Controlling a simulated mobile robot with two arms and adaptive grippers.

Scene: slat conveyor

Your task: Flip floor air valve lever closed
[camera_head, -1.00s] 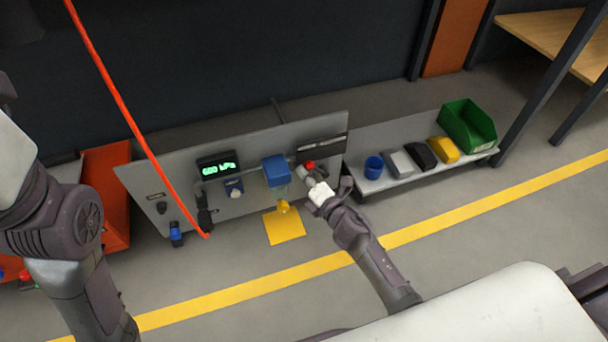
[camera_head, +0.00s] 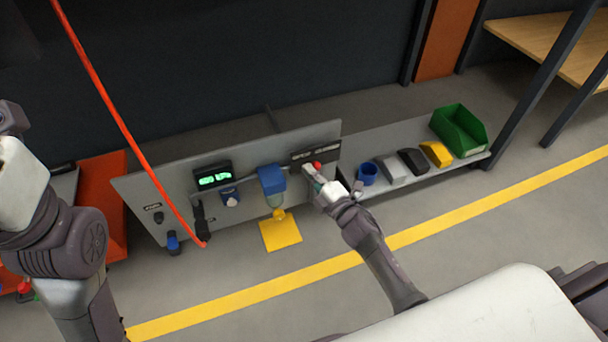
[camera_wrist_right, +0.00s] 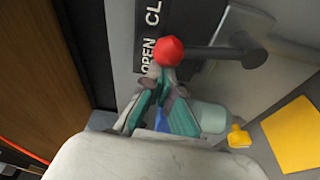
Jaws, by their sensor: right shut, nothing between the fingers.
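The valve lever has a red ball knob (camera_head: 317,165) in front of the black label plate (camera_head: 316,150) at the panel's upper right. In the right wrist view the red knob (camera_wrist_right: 168,50) sits on a dark rod (camera_wrist_right: 215,54). Beside it, the label plate (camera_wrist_right: 148,42) reads "OPEN" and "CL"; the rest of the word is hidden. My right gripper (camera_head: 310,173) is shut and empty. In the right wrist view its fingertips (camera_wrist_right: 164,78) are right at the knob, seemingly against it; exact contact is unclear. My left gripper is not in view.
The grey panel (camera_head: 150,195) carries a green-lit display (camera_head: 214,180), a blue unit (camera_head: 271,180) and a clear bowl. A yellow square (camera_head: 281,233) lies below. A low shelf at right holds a blue cup (camera_head: 367,174) and green bin (camera_head: 459,130). A red hose (camera_head: 110,105) hangs at left.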

